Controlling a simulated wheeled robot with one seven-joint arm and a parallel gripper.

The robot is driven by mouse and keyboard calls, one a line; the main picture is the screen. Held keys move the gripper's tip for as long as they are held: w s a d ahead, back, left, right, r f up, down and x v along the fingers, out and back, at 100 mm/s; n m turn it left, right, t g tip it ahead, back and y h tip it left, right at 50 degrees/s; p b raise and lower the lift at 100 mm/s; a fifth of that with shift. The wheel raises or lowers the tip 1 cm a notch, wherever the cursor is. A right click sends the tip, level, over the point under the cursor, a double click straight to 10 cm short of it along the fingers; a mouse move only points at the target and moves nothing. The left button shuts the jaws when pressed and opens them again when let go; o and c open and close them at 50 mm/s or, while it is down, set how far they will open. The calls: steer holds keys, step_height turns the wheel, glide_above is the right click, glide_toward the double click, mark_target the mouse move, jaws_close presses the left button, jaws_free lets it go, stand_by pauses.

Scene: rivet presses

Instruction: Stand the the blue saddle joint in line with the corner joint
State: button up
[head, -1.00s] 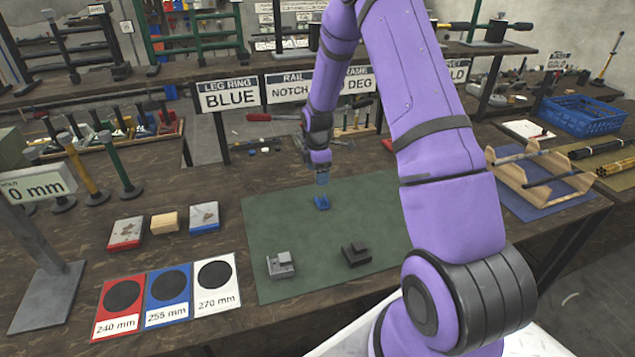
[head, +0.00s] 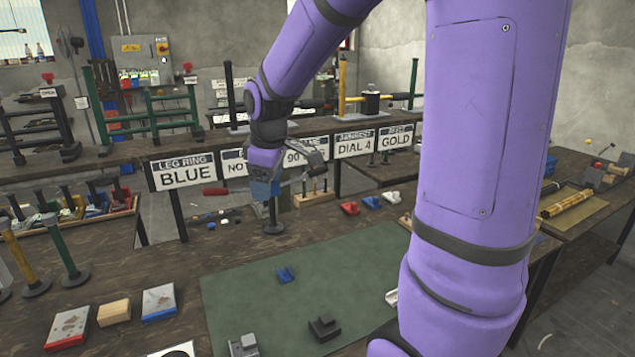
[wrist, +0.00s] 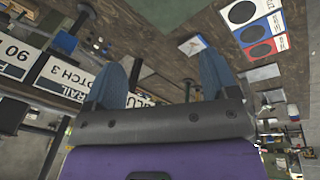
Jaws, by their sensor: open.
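The blue saddle joint (head: 285,275) lies on the green mat (head: 235,290), toward its left part. A light grey block-like joint (head: 243,345) and a dark grey joint (head: 324,328) sit nearer the front of the mat. I cannot tell which of these is the corner joint. My gripper (head: 264,190) is raised in the air beyond the blue joint, in front of the sign row, apart from it. In the wrist view my gripper (wrist: 160,68) has its two blue fingers spread, with nothing between them. The blue joint does not show in the wrist view.
Left of the mat lie a red-edged block (head: 68,327), a wooden block (head: 114,312) and a blue-edged block (head: 159,302). Small red (head: 350,208) and blue (head: 372,202) pieces lie behind the mat. A sign shelf (head: 183,172) runs behind. The mat's middle is clear.

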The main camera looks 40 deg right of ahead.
steer(key=s+a+r+m+t, duration=0.1)
steer(key=s+a+r+m, duration=0.1)
steer(key=s, duration=0.5)
steer(key=s+a+r+m, duration=0.2)
steer(key=s+r+m, duration=0.1)
steer(key=s, duration=0.4)
steer(key=s+a+r+m+t, duration=0.1)
steer(key=s+a+r+m, duration=0.1)
steer(key=s, duration=0.6)
steer(key=shift+r+m+t+y, duration=0.3)
steer(key=shift+r, duration=0.45)
